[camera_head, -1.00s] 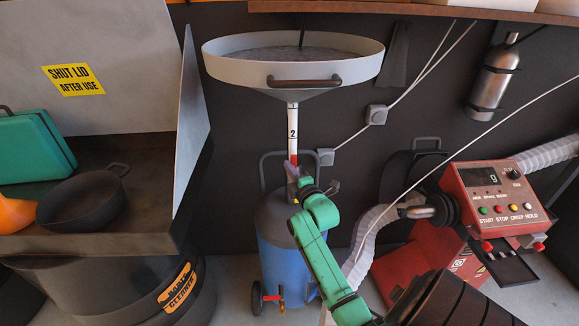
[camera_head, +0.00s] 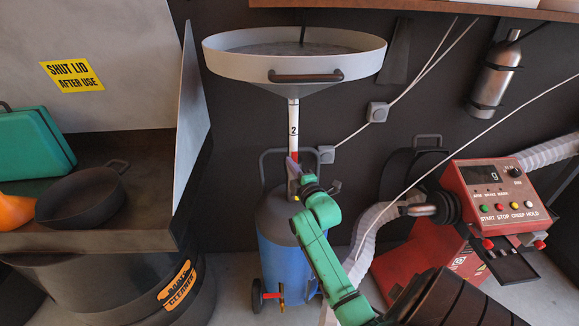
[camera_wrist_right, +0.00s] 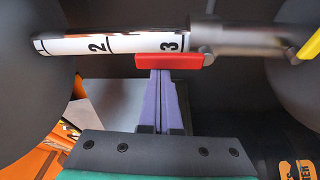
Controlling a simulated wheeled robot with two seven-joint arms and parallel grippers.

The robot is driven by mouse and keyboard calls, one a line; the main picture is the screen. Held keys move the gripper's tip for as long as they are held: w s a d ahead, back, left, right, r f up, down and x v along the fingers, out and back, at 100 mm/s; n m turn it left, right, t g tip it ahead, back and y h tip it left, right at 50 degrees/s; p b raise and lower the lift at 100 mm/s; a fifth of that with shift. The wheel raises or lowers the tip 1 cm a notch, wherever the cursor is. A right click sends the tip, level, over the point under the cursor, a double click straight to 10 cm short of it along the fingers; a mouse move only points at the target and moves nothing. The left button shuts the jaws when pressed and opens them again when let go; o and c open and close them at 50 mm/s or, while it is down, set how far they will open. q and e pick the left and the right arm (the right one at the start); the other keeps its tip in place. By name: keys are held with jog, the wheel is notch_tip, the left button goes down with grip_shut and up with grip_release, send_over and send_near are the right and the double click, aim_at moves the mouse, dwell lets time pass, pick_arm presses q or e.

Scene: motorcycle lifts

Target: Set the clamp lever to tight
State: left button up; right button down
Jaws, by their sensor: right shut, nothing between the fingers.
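The oil drainer has a grey pan (camera_head: 365,62) on a white numbered tube (camera_head: 293,118) above a blue tank (camera_head: 283,250). The clamp lever is the red piece (camera_wrist_right: 168,62) lying along the tube by the 3 mark in the right wrist view, joined to the grey collar (camera_wrist_right: 245,40). In the head view a red patch (camera_head: 294,157) shows there, partly hidden by my gripper. My right gripper (camera_wrist_right: 162,78) is shut and empty, its purple fingertips at the red lever's edge, apparently touching. In the head view it (camera_head: 291,166) is beside the tube. My left gripper is out of view.
A grey parts washer (camera_head: 100,225) with a pan (camera_head: 80,195) stands left. A red control box (camera_head: 490,195) with a pale hose (camera_head: 375,225) stands right. A thin white cable crosses in front of the wall. A shelf (camera_head: 420,8) runs above.

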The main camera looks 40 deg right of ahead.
jog(key=shift+s+d+m, duration=0.1)
jog(key=shift+d+m, duration=0.05)
jog(key=shift+m, duration=0.25)
jog(key=m+b, duration=0.1)
jog(key=s+d+m+t+h+b, duration=0.1)
jog(key=m, duration=0.1)
jog(key=shift+d+f+m, duration=0.1)
jog(key=shift+d+m, duration=0.1)
jog(key=shift+m, duration=0.1)
jog(key=shift+s+d+f+m+g+h+b, duration=0.2)
jog(key=shift+s+d+f+m+h+b, duration=0.65)
jog(key=shift+m, duration=2)
jog(key=shift+s+d+f+m+g+h+b, duration=0.15)
jog(key=shift+d+f+m+h+b, duration=0.3)
jog(key=shift+m+h, duration=1.65)
jog(key=shift+s+d+f+m+g+h+b, duration=0.35)
jog(key=shift+f+m+b, duration=0.35)
jog(key=shift+m, duration=2.85)
jog(key=shift+d+r, duration=0.1)
